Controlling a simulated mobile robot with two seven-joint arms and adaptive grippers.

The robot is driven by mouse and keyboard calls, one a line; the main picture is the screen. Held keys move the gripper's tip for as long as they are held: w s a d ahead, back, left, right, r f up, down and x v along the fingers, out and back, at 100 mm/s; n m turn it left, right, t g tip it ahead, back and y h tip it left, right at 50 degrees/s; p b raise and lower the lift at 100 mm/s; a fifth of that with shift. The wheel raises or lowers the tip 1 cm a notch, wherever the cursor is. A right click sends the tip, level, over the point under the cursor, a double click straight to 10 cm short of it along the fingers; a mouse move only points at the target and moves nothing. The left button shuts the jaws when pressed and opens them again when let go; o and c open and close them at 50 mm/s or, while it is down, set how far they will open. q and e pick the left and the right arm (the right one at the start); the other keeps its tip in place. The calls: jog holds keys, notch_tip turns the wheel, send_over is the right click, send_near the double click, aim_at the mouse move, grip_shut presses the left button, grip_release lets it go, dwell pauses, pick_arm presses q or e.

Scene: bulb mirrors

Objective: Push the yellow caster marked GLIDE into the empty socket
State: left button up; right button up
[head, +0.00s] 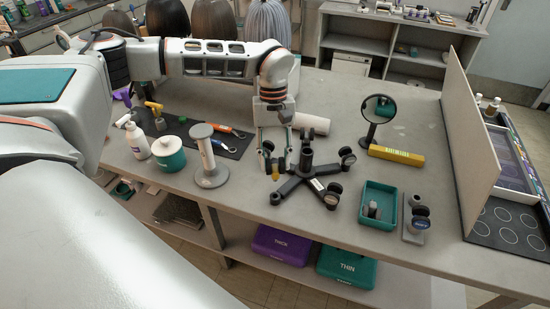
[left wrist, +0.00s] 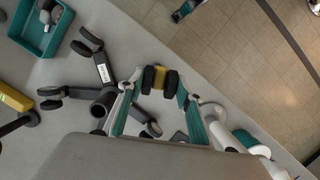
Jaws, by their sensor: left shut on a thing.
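My left gripper (head: 275,160) is shut on the yellow caster (head: 275,175), which has two dark wheels. In the left wrist view the yellow caster (left wrist: 160,77) sits between the fingertips (left wrist: 157,88); its marking cannot be read. The dark star-shaped chair base (head: 306,178) stands on the table, just right of the gripper. Dark casters sit on several of its legs. Its front-left leg end (head: 276,198) has no caster and lies just below the held caster in the head view. In the left wrist view the base's hub (left wrist: 103,100) shows left of the fingers. My right gripper is not in view.
A teal tray (head: 364,214) and a grey caster stand (head: 416,222) are at right. A round mirror (head: 378,112) and yellow box (head: 396,155) stand behind. A grey spool-shaped stand (head: 209,160), teal-and-white pot (head: 168,154) and bottle (head: 137,140) are at left.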

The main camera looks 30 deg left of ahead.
aim_at(275, 174)
pick_arm(q)
jog(key=shift+r, duration=0.1)
jog(key=shift+f, duration=0.8)
notch_tip(275, 174, down, 2)
jog(key=shift+f+b, duration=0.15)
jog(key=shift+b, duration=0.45)
jog(key=shift+f+b, duration=0.3)
jog(key=shift+f, duration=0.75)
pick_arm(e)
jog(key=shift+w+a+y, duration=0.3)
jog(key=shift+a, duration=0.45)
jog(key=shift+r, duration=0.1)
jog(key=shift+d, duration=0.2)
pick_arm(q)
jog(key=shift+f+b, duration=0.7)
jog(key=shift+f, duration=1.1)
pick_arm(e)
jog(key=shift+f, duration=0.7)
pick_arm(q)
jog(key=o, duration=1.2)
